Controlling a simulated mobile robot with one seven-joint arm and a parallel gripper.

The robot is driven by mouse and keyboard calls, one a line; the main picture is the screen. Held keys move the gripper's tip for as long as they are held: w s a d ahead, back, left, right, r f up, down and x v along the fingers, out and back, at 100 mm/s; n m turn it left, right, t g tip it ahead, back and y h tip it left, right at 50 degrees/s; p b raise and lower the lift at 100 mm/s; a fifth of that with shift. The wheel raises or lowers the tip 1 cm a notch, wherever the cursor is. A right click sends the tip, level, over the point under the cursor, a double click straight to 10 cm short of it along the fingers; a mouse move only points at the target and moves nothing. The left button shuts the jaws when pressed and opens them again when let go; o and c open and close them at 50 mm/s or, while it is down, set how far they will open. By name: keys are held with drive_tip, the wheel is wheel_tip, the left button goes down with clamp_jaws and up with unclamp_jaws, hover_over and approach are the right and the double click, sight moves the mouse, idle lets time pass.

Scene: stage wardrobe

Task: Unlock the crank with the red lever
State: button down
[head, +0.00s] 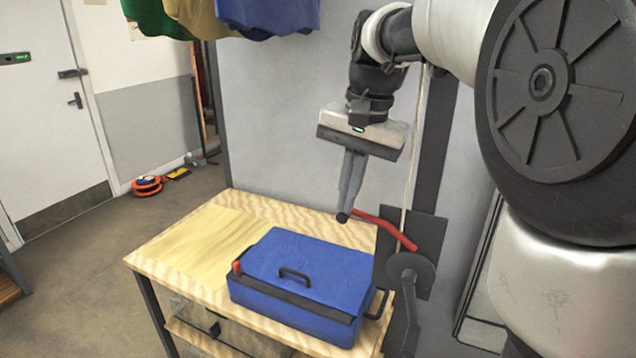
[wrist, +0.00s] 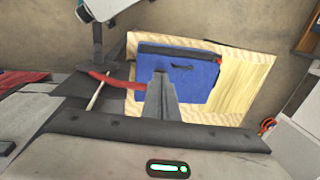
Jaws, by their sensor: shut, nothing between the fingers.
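The red lever (head: 388,229) is a bent bar on the dark crank plate (head: 427,235) at the bench's right end. It slants up and left from the crank's round hub (head: 402,268); the crank arm hangs down below. My gripper (head: 343,215) points down, fingers shut and empty, with its tips just left of the lever's free end. I cannot tell whether they touch it. In the wrist view the red lever (wrist: 112,81) runs from the dark crank parts (wrist: 95,62) toward my fingertips (wrist: 161,76), and its end is partly hidden behind the fingers.
A blue toolbox (head: 300,262) with a dark handle stands on the wooden bench (head: 190,238), left of the crank. A pale rope (head: 408,190) runs vertically behind the lever. Coloured cloths (head: 240,15) hang above. An orange cable reel (head: 148,186) lies on the floor.

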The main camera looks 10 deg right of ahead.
drive_tip(key=shift+a+p, duration=0.15)
drive_tip(key=shift+p, duration=0.35)
drive_tip(key=shift+w+a+f+g+h+p, duration=0.1)
drive_tip(key=shift+g+h+p, duration=0.2)
drive_tip(key=shift+h+p, duration=0.15)
drive_tip(key=shift+w+a+f+g+h+p, duration=0.25)
drive_tip(key=shift+g+h+p, duration=0.2)
drive_tip(key=shift+p, duration=0.55)
drive_tip(key=shift+w+a+f+g+h+p, duration=0.1)
drive_tip(key=shift+f+g+h+p, duration=0.15)
drive_tip(key=shift+f+h+p, duration=0.25)
drive_tip(key=shift+w+a+f+g+h+p, duration=0.1)
drive_tip(key=shift+f+g+h+p, duration=0.15)
drive_tip(key=shift+f, duration=0.35)
drive_tip(key=shift+s+r, duration=0.1)
drive_tip(key=shift+p+v, duration=0.75)
drive_tip(key=shift+v, duration=0.05)
drive_tip(key=shift+d, duration=0.2)
